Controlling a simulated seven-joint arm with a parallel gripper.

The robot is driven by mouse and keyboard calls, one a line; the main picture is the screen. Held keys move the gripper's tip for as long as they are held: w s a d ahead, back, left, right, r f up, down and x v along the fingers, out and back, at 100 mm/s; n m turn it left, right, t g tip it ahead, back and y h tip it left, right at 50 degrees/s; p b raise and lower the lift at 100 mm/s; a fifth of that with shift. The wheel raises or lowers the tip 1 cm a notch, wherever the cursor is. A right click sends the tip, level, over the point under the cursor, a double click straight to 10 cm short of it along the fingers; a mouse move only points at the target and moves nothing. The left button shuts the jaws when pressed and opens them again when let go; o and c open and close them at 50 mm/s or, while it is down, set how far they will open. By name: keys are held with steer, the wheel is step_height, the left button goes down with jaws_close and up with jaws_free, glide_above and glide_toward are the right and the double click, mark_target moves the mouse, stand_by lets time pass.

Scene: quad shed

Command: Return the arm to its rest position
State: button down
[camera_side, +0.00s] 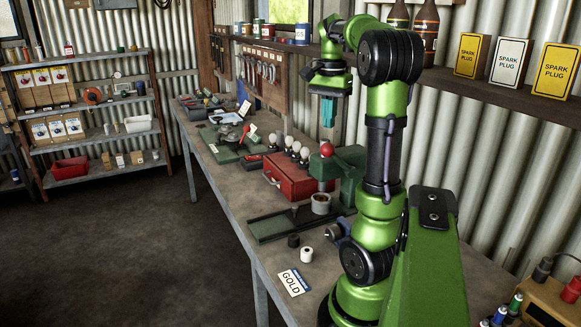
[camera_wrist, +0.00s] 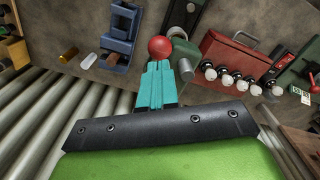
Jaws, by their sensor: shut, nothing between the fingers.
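My gripper (camera_side: 328,111) hangs at the end of my green arm in the side view, pointing down. It is high above the bench, near the wall. In the wrist view its teal fingers (camera_wrist: 158,86) are together with nothing between them. Below, the wrist view shows a red ball knob (camera_wrist: 160,48) just beyond the fingertips in the picture. The knob belongs to a green press (camera_side: 351,172) on the bench. The gripper looks well apart from it in the side view.
A wall shelf (camera_side: 480,92) with spark plug boxes and bottles runs behind my arm. The floor at left is clear.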

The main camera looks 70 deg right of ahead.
steer(key=shift+r, duration=1.15)
steer(key=shift+d+f, duration=0.1)
steer(key=shift+d, duration=0.2)
steer(key=w+a+f+n+t, duration=0.25)
steer(key=w+a+n, duration=0.25)
steer(key=a, duration=0.3)
steer(key=w+a+f+n+t, duration=0.2)
steer(key=w+a+f+n, duration=0.3)
steer(key=a, duration=0.3)
steer(key=s+a+f+n+t+y, duration=0.1)
steer(key=a+n, duration=0.6)
steer(key=a, duration=1.2)
steer(key=shift+f+t+y, duration=0.35)
steer(key=shift+t+y, duration=0.15)
steer(key=shift+t, duration=0.35)
